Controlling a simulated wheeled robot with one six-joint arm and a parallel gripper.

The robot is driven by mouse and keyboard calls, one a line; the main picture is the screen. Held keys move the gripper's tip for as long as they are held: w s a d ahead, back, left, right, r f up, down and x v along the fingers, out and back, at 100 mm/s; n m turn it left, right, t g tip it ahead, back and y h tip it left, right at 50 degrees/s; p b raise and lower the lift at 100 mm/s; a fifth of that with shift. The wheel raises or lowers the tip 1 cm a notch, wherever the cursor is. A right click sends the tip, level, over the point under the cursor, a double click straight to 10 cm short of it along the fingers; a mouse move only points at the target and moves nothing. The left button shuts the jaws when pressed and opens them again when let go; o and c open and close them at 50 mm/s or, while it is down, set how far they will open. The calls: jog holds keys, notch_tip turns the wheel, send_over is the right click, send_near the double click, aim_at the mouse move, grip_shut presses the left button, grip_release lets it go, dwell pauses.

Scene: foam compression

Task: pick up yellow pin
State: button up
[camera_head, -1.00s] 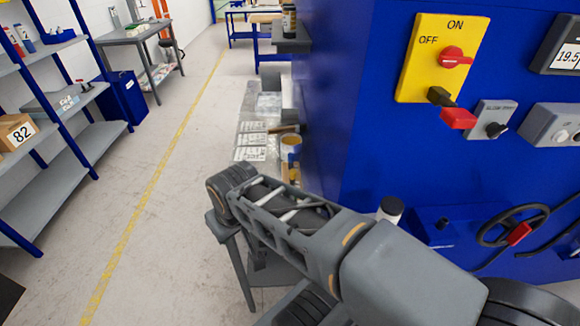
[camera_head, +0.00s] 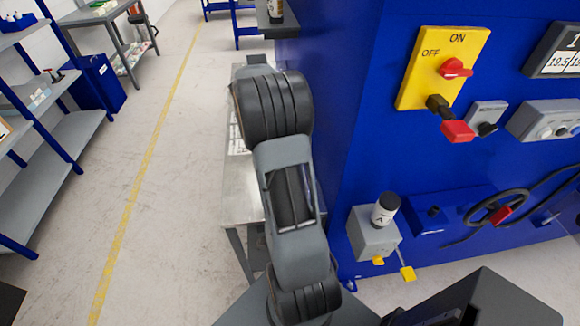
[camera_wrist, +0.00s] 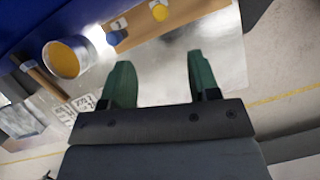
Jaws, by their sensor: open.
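In the wrist view, a small yellow round thing (camera_wrist: 160,11), which looks like the yellow pin, is at the top edge on a brown wooden board (camera_wrist: 150,28). A blue round piece (camera_wrist: 113,38) sits on the same board to its left. My gripper (camera_wrist: 162,80) is open, with two green fingers apart and nothing between them. The yellow piece lies beyond the fingertips, not touching them. In the head view my arm covers the board and the pin, and my gripper is hidden.
A round container with yellow contents (camera_wrist: 68,58) and a brown-handled tool (camera_wrist: 35,72) lie left of the board. The metal table (camera_head: 240,195) stands beside the blue machine (camera_head: 335,90). A grey box (camera_head: 372,238) with yellow tags projects from the machine.

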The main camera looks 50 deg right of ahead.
jog(key=shift+p+x, duration=1.15)
jog(key=shift+x, duration=5.4)
jog(key=shift+s, duration=0.2)
grip_shut()
